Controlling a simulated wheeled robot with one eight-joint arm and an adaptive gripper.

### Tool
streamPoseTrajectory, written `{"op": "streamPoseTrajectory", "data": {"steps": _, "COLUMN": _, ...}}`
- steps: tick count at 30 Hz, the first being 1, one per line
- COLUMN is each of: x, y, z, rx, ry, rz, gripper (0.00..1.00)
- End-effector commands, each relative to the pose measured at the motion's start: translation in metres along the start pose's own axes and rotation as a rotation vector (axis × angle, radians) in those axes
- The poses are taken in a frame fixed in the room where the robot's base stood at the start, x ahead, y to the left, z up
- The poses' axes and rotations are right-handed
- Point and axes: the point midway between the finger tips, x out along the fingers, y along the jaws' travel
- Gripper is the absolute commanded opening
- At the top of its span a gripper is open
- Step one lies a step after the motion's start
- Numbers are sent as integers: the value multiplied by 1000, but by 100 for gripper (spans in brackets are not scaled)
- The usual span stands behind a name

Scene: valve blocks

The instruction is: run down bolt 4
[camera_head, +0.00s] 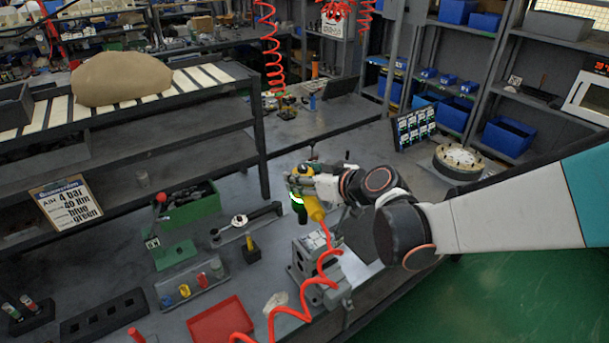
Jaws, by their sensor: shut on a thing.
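My gripper (304,182) is shut on a yellow power tool (314,208) with a green ring and a dark end. A red coiled hose (322,262) runs from the tool down toward the front of the bench. A grey valve block (304,254) stands on the bench below the tool. The tool appears above and behind the block in the picture; I cannot tell whether they touch. No bolt can be made out on the block, and I cannot tell which is bolt 4.
A red tray (220,322), a holder with coloured pieces (192,290), a torque wrench (248,222) and a green bin (190,208) lie left of the block. Shelving stands behind.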

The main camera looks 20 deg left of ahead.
Motion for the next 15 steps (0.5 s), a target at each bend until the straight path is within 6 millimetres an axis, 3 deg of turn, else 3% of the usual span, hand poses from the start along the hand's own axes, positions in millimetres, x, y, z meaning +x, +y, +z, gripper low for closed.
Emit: {"op": "streamPoseTrajectory", "data": {"steps": 15, "x": 12, "y": 0, "z": 28, "rx": 1, "ry": 1, "rz": 1, "gripper": 8}}
